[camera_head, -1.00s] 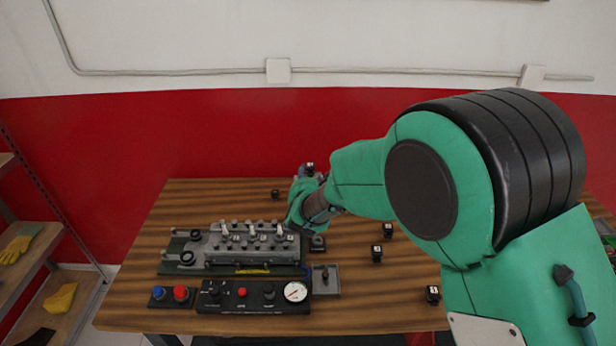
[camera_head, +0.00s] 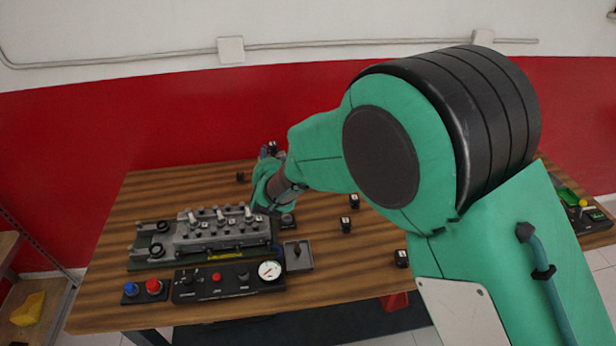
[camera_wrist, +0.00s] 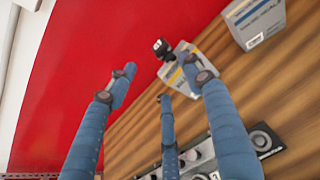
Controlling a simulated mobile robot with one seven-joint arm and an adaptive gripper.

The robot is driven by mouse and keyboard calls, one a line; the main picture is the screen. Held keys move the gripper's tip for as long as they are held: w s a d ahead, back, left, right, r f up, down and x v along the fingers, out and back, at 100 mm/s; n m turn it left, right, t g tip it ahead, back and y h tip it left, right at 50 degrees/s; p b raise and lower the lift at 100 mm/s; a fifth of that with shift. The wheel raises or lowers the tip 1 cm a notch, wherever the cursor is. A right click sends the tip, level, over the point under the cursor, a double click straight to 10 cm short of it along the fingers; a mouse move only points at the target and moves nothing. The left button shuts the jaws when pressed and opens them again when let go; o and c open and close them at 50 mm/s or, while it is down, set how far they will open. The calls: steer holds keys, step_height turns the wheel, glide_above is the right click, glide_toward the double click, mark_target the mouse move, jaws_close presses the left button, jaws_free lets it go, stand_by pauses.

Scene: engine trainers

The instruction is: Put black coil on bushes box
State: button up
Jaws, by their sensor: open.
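A black coil (camera_wrist: 162,48), a small dark cube with a white mark, sits at the upper end of a grey box (camera_wrist: 188,66) in the wrist view. This box, with a yellow stripe, is partly hidden behind a finger; I cannot read its label. My gripper (camera_wrist: 155,72) has its blue fingers spread, with the coil beyond the tips and nothing held between them. In the head view the gripper (camera_head: 265,153) is small and partly hidden by my arm, with the dark cube (camera_head: 272,147) right beside it. The box is hidden there.
A second grey box (camera_wrist: 256,22) stands at the upper right of the wrist view. More black cubes (camera_head: 354,200) lie on the wooden table (camera_head: 330,270). The engine trainer (camera_head: 205,235) and a control panel (camera_head: 230,280) fill the table's left part. A red wall (camera_head: 180,110) rises behind.

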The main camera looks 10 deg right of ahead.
steer(key=shift+r, duration=0.1)
steer(key=s+d+r+n+g+y, duration=0.2)
steer(key=s+d+r+n, duration=0.1)
steer(key=s+r+n, duration=0.6)
steer(key=s+d+r+n+g+y, duration=0.15)
steer(key=s+d+r+n, duration=0.25)
steer(key=s+r+n, duration=0.55)
steer(key=s+d+n+g+h, duration=0.1)
steer(key=s+d+n, duration=0.3)
steer(key=s, duration=0.5)
steer(key=s+d+f+n+g+h, duration=0.1)
steer(key=s+d+n, duration=0.3)
steer(key=s+n, duration=0.4)
steer(key=s+d+f+n+g+h, duration=0.1)
steer(key=s+d+n+g, duration=0.2)
steer(key=s+n, duration=0.4)
steer(key=s+d, duration=0.1)
steer(key=s, duration=0.3)
steer(key=shift+s+d, duration=0.2)
steer(key=shift+d, duration=0.2)
